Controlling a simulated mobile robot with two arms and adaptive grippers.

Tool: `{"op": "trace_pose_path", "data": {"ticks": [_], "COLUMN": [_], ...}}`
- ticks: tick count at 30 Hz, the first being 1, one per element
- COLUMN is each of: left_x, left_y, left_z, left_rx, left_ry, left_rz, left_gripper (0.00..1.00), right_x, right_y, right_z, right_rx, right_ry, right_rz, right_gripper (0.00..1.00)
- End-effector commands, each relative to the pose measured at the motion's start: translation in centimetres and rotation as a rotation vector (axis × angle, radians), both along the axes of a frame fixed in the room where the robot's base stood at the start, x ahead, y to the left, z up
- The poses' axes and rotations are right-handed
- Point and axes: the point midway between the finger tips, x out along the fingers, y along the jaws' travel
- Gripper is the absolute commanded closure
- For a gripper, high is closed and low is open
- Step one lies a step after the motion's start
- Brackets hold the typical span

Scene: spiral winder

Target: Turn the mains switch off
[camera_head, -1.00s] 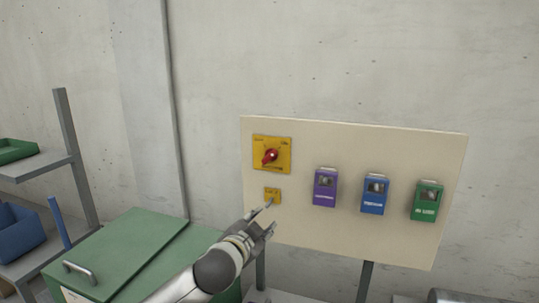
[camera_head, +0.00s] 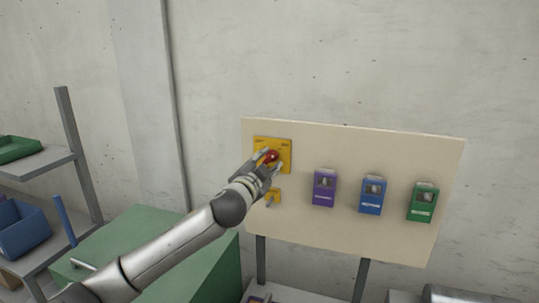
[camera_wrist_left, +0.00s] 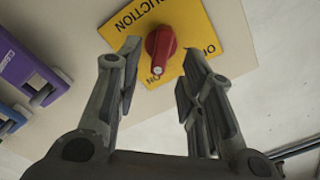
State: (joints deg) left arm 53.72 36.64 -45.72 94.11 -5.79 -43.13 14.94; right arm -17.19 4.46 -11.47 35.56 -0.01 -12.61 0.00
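The mains switch is a red rotary knob (camera_head: 271,156) on a yellow plate (camera_head: 285,145) at the upper left of the cream board. In the left wrist view the red knob (camera_wrist_left: 160,45) and its yellow plate (camera_wrist_left: 185,22) show close up, the plate's lettering partly covered by the fingers. My left gripper (camera_head: 266,162) is at the knob, partly covering it. In the left wrist view its fingers (camera_wrist_left: 160,70) are spread apart, with the knob between and just beyond the tips; contact is not clear. My right gripper is not in view.
The cream board (camera_head: 350,145) also carries a small yellow plate (camera_head: 275,196) below the switch, and purple (camera_head: 324,188), blue (camera_head: 372,195) and green (camera_head: 423,202) boxes. A green cabinet (camera_head: 130,235) and a shelf with bins stand at the left.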

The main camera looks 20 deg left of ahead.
Motion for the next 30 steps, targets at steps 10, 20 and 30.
{"op": "trace_pose_path", "data": {"ticks": [10,20,30], "left_x": [2.9,3.1,3.1], "left_y": [-0.2,-0.1,-0.1], "left_z": [0.1,-0.1,-0.1], "left_rx": [0.0,0.001,0.001], "left_ry": [0.0,0.001,0.001], "left_rz": [-0.001,-0.001,-0.001], "left_gripper": [0.64,0.64,1.0], "right_x": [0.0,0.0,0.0], "right_y": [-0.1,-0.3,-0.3], "right_z": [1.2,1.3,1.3], "right_rx": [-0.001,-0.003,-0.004], "right_ry": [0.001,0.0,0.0], "right_rz": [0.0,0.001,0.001], "right_gripper": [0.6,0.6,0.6]}}
